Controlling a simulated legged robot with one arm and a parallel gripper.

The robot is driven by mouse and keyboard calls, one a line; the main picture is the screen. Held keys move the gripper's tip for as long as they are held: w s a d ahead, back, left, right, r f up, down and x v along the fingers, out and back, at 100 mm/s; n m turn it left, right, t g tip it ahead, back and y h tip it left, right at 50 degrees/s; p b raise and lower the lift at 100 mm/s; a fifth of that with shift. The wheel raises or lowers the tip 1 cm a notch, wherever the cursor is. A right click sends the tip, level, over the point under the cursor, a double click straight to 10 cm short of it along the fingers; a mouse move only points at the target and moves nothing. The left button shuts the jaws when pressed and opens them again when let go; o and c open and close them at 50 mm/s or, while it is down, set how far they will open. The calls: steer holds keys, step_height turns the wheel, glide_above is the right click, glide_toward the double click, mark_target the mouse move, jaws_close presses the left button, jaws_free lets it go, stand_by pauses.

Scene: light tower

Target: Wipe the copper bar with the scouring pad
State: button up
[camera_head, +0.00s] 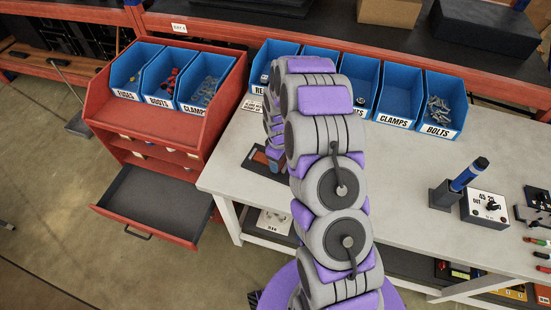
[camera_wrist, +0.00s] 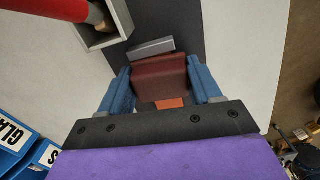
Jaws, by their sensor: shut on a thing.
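In the wrist view my gripper (camera_wrist: 160,90) is shut on the scouring pad (camera_wrist: 158,76), a dark reddish-brown block between its two blue fingers. An orange piece, seemingly the copper bar (camera_wrist: 170,103), shows just below the pad, mostly hidden by the pad and gripper. I cannot tell whether the pad touches it. A grey block (camera_wrist: 152,47) lies at the pad's far edge. In the head view my gripper (camera_head: 275,160) is over the left part of the bench, largely hidden by my arm.
A dark mat (camera_head: 249,158) lies on the bench (camera_head: 225,165) below my gripper. A grey holder (camera_wrist: 122,18) with a red-handled item (camera_wrist: 60,8) stands close by. Blue bins (camera_head: 445,105) line the back. A red cabinet (camera_head: 160,120) with an open drawer (camera_head: 150,200) is left.

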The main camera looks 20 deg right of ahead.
mark_target(259, 158)
steer(key=shift+s+d, duration=0.85)
steer(key=shift+s, duration=0.05)
steer(key=shift+s+d+f, duration=0.1)
steer(key=shift+s+d, duration=0.05)
steer(key=shift+d, duration=0.15)
steer(key=shift+w+a+p, duration=0.5)
steer(key=shift+w+a, duration=0.95)
steer(key=shift+a, duration=0.2)
steer(key=shift+w+a, duration=0.35)
steer(key=shift+a, duration=0.2)
steer(key=shift+w+a, duration=0.6)
steer(key=shift+w, duration=0.1)
steer(key=shift+w+a, duration=0.95)
steer(key=shift+a, duration=0.05)
steer(key=shift+w+a, duration=0.1)
steer(key=shift+a, duration=0.25)
